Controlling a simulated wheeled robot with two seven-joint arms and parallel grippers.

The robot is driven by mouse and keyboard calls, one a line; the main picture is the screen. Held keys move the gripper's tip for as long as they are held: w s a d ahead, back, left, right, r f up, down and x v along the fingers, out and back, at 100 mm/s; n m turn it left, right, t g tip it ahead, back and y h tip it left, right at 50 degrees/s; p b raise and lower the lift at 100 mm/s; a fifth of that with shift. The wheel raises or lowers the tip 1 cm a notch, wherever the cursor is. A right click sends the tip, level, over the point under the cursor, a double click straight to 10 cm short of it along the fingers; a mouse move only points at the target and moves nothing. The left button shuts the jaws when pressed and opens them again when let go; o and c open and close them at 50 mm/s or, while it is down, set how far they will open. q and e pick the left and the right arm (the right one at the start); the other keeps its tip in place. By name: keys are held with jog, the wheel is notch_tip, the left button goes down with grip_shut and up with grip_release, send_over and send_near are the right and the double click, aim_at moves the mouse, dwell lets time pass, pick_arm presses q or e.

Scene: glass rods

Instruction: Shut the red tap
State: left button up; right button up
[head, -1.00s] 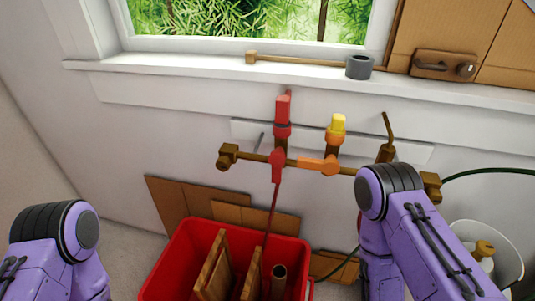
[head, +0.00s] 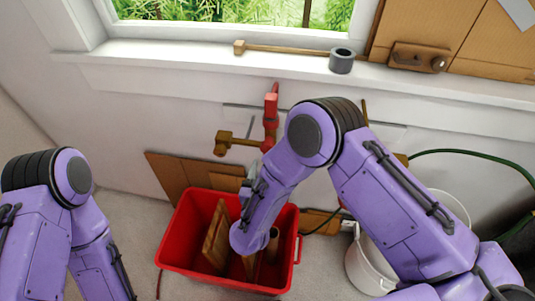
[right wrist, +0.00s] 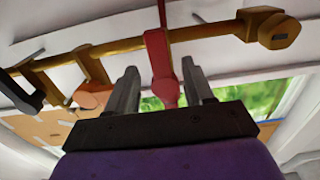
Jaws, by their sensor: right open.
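The red tap (head: 271,112) stands upright on the brass pipe (head: 238,143) below the window sill. My right arm covers its lower part in the head view. In the right wrist view the red tap's rounded arm (right wrist: 161,70) reaches between the two fingers of my right gripper (right wrist: 160,88). The fingers are open, with a gap visible on each side of the red part. My right gripper cannot be made out clearly in the head view. My left arm is at the lower left, and its gripper is out of view.
A red crate (head: 172,246) with wooden boards stands on the floor below. A white bucket (head: 362,268) is right of it. An orange tap part (right wrist: 93,97) shows beside the red one in the right wrist view. A grey ring (head: 341,60) lies on the sill.

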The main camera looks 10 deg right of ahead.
jog(key=x, duration=0.2)
jog(key=b+x, duration=0.1)
jog(key=x, duration=0.1)
jog(key=shift+w+d+f, duration=0.1)
jog(key=shift+w+f, duration=0.1)
jog(key=shift+w, duration=0.1)
jog(key=shift+w+r, duration=0.1)
jog(key=shift+w, duration=0.1)
jog(key=shift+c, duration=0.3)
grip_shut()
